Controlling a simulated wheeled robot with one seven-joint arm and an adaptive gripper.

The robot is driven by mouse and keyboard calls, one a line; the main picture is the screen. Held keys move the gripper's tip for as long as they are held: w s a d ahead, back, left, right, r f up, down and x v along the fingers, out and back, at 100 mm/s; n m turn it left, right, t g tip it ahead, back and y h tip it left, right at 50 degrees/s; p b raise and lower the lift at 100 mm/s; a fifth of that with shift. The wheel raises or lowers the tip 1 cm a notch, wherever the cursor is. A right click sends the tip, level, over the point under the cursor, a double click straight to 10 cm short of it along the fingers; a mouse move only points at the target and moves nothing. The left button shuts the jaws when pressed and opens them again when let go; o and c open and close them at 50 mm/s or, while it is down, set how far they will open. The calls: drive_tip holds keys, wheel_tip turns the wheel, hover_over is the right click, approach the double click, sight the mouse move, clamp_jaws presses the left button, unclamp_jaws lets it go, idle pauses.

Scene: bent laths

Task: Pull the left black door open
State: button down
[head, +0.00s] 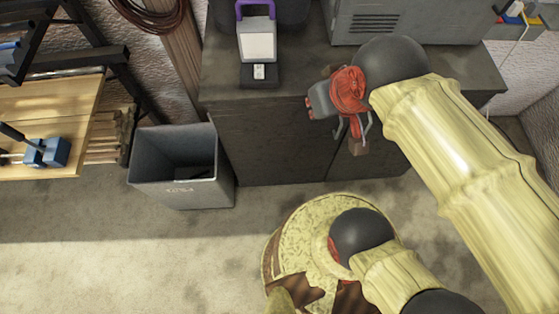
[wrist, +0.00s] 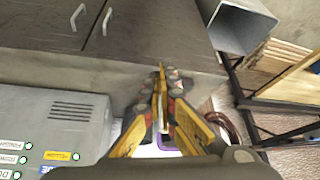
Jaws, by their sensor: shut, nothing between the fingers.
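The dark cabinet's left black door (head: 270,145) is shut, flush with its front, in the head view. In the wrist view, which looks from the opposite side, this door (wrist: 150,28) lies at the top middle. Its pale bar handle (wrist: 107,21) stands beside the other door's handle (wrist: 77,17). My gripper (wrist: 162,80) is shut and empty, with yellow and grey fingers, and appears apart from the handle. In the head view my gripper (head: 358,132) is in front of the cabinet's right part, and my arm hides much of the right door and the handles.
A grey bin (head: 180,185) stands on the floor left of the cabinet. On the cabinet top (head: 225,75) are a purple-handled device (head: 257,45) and a vented grey box (head: 385,22). A wooden bench (head: 50,110) is at far left. Floor before the left door is open.

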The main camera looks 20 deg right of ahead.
drive_tip(key=c, duration=2.3)
unclamp_jaws()
drive_tip(key=shift+c, duration=0.2)
